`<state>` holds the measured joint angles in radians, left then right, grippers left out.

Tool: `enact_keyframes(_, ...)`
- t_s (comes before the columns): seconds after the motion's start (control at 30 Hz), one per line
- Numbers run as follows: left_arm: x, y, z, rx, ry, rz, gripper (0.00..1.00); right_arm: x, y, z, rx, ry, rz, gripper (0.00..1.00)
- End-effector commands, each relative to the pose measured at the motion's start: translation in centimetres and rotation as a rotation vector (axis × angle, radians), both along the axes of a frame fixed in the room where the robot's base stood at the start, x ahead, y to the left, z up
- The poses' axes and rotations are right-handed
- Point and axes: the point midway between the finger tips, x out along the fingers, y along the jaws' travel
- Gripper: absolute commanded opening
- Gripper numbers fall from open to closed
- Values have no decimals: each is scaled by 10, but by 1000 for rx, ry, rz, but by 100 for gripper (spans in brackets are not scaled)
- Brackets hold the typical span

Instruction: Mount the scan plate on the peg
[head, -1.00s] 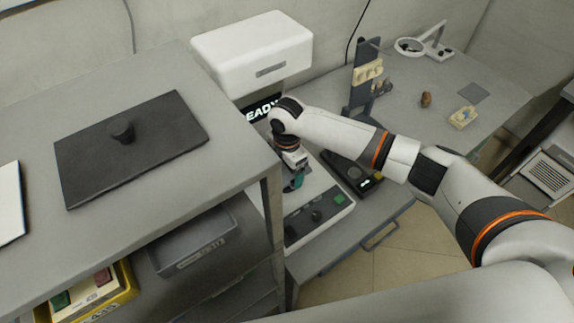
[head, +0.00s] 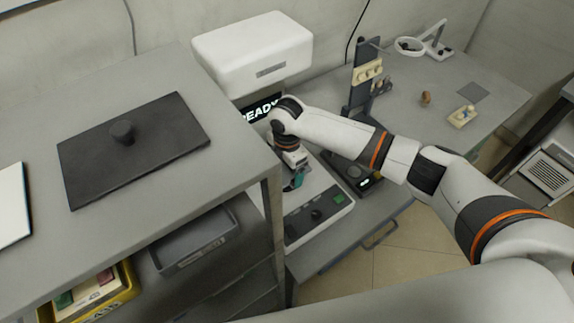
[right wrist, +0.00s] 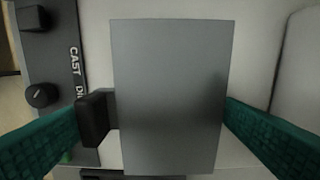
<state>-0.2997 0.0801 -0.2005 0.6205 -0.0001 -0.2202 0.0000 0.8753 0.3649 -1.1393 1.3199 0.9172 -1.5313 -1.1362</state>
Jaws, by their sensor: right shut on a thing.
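A flat grey plate (right wrist: 172,95), which looks like the scan plate, fills the middle of the right wrist view between the teal fingers of my right gripper (right wrist: 155,118). A dark block (right wrist: 97,118) sits at the plate's left edge, by the left fingertip; I cannot tell whether it is part of the plate. In the head view my right gripper (head: 294,182) points down over the bed of the white machine (head: 252,50), and the plate is hidden there. The peg cannot be made out for certain. My left gripper is out of view.
A grey cabinet (head: 45,125) at the left carries a dark board with a knob (head: 125,148). The machine's control panel (head: 318,218) is just in front of my gripper. A dark stand (head: 357,90) and small items are on the bench behind my right arm.

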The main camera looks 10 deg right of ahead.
Motion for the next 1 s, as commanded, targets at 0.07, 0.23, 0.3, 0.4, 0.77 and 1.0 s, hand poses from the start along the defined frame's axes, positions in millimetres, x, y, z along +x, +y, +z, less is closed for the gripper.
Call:
enact_keyframes(0.07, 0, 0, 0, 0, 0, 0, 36, 0, 0, 0, 0, 0, 0, 61)
enact_keyframes(0.23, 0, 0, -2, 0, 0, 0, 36, 0, 0, -3, 0, 0, 0, 61)
enact_keyframes(0.3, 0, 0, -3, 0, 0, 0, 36, 0, 0, -5, 0, 0, 0, 61)
enact_keyframes(0.4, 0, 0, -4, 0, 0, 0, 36, 0, 0, -7, 0, 0, 0, 61)
enact_keyframes(0.77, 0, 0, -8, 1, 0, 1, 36, 0, 0, -16, 0, 0, 0, 61)
enact_keyframes(1.0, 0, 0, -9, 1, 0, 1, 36, 0, 0, -18, 0, 0, 0, 100)
